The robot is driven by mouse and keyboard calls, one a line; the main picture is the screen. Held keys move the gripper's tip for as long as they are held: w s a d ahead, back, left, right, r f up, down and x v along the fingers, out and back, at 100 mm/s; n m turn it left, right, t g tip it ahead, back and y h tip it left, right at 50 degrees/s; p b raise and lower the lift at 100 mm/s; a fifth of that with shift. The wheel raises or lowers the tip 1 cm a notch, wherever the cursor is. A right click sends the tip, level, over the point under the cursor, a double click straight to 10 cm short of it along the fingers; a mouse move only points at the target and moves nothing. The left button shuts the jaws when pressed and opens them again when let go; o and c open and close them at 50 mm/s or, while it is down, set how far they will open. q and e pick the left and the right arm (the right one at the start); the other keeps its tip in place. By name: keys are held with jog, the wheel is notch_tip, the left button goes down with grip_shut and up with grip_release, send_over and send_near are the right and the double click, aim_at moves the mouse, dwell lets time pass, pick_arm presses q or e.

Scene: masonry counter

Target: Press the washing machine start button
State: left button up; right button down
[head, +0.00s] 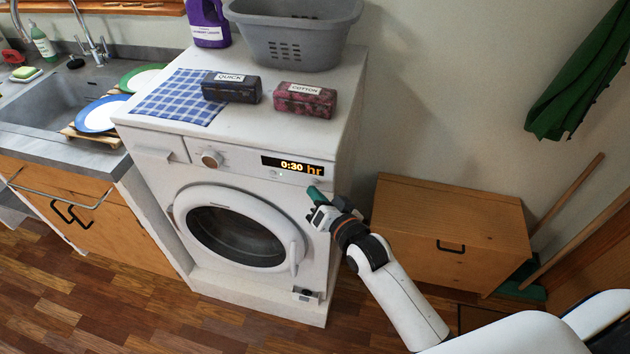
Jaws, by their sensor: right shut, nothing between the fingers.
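The white washing machine (180,155) stands against the wall, its round door (240,228) closed. Its display (291,165) reads 0:30 hr, and a round dial (211,158) sits to the left of it. Small buttons (274,173) show under the display, too small to tell apart. My left gripper is not in view.
On the machine lie a blue checked cloth (175,92), a QUICK box (231,88), a COTTON box (305,100), a grey basket (292,35) and a purple bottle (208,25). A wooden cabinet (450,220) stands right; a sink (60,100) is left.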

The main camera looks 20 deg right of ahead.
jog(key=shift+w, duration=0.1)
dwell(0.3)
jog(key=shift+w+d, duration=0.25)
jog(key=shift+w, duration=0.05)
